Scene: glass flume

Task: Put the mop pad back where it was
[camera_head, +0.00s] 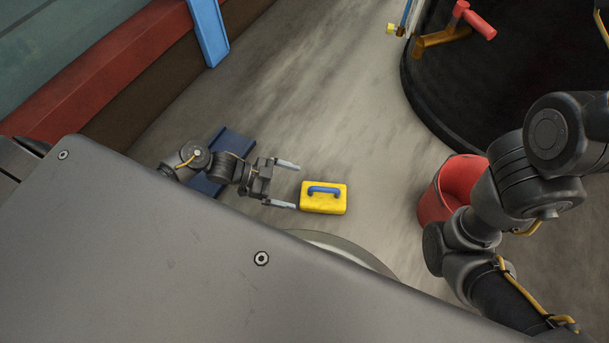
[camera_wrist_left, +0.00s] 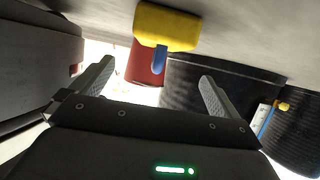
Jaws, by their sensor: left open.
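The mop pad appears to be the yellow block (camera_head: 334,203) with a blue handle on top, lying flat on the grey floor in the head view. In the left wrist view the yellow block (camera_wrist_left: 165,27) is at the top, beyond the fingers, its blue handle facing down the picture. My left gripper (camera_head: 296,186) is open and empty, just left of the block, with its fingers pointing toward it. Its two fingers also show spread in the left wrist view (camera_wrist_left: 156,72). My right arm shows at the right, but its gripper does not.
A dark blue channel-shaped piece (camera_head: 234,142) lies on the floor under my left arm. A red bucket (camera_head: 432,198) stands right of the block, beside my right arm. A black round tank (camera_head: 425,110) is at upper right. A blue post (camera_head: 208,32) stands against the red beam (camera_head: 100,80).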

